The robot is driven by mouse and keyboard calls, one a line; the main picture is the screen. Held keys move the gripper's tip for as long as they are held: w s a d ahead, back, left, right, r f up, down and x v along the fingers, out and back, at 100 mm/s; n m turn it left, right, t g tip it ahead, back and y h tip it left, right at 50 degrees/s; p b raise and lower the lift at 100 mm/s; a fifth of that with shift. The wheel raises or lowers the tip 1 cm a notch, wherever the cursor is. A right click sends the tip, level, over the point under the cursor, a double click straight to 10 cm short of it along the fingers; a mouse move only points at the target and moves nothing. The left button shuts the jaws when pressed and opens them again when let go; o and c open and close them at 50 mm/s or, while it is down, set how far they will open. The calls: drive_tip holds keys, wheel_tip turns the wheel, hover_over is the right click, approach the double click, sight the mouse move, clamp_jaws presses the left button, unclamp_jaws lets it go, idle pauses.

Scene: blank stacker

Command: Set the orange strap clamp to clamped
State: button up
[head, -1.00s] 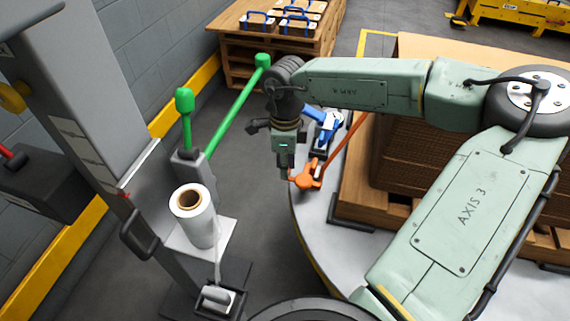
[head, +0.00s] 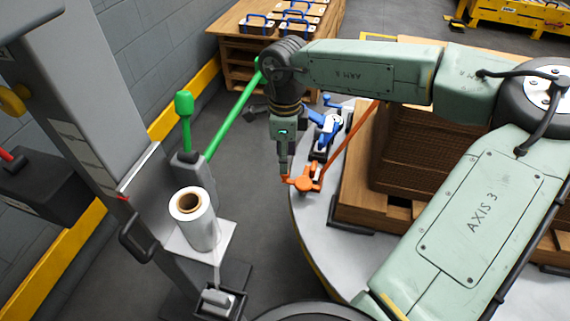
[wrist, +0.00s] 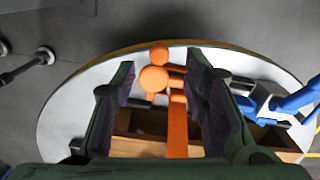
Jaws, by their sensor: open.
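The orange strap clamp (head: 304,184) sits near the edge of the round grey turntable (head: 312,228), with its orange strap (head: 349,142) running up over the wooden pallet load. My gripper (head: 284,176) points down just left of the clamp in the head view, at about its height; I cannot tell whether they touch. In the wrist view the orange clamp (wrist: 156,78) and its strap (wrist: 177,128) show between the two open fingers of my gripper (wrist: 165,85). The fingers are apart and nothing is held.
A blue clamp (head: 325,130) stands just behind the orange one, and also at right in the wrist view (wrist: 270,102). The pallet (head: 365,205) with its brown load is to the right. A column with a white film roll (head: 198,228) and a green bar (head: 232,116) stand left.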

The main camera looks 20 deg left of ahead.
wheel_tip(320, 180, up, 8)
drive_tip(key=shift+f, duration=0.15)
drive_tip(key=shift+d+f, duration=0.1)
idle(0.5)
